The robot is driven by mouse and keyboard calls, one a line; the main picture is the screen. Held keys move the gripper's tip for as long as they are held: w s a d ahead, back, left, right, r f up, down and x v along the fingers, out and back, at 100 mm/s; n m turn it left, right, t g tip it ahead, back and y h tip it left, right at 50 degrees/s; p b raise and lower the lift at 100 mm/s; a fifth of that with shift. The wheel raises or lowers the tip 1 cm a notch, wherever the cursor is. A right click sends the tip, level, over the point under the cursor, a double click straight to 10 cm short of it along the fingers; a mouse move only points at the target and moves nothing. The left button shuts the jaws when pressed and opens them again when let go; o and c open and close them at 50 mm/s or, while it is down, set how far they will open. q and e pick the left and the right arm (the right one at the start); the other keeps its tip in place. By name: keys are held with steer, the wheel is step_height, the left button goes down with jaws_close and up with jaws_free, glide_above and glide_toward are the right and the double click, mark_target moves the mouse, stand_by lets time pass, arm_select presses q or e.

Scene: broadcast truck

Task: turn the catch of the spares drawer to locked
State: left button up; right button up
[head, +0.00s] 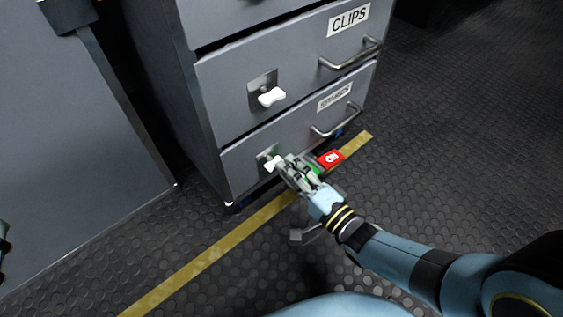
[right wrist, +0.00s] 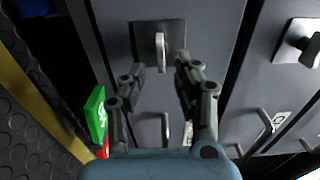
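The spares drawer (head: 245,158) is the lowest drawer of the grey cabinet, with a small, hard-to-read label (head: 334,97). Its pale catch (head: 273,163) sticks out from a plate at the drawer's left; in the right wrist view the catch (right wrist: 160,50) is seen nearly edge-on. In the head view it lies roughly along the drawer's width. My right gripper (head: 285,163) is at this catch. Its fingers (right wrist: 160,72) are open, one on each side of the catch, with visible gaps. My left gripper does not show clearly; only a sliver of something is at the left edge.
The CLIPS drawer (head: 235,85) above has a similar catch (head: 271,96) and a bar handle (head: 350,56). The spares drawer's bar handle (head: 336,122) is right of my gripper. A red and green marker (head: 331,158) is beside my gripper. Yellow tape (head: 200,262) crosses the open floor.

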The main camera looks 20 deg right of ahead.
steer(key=shift+v, duration=2.1)
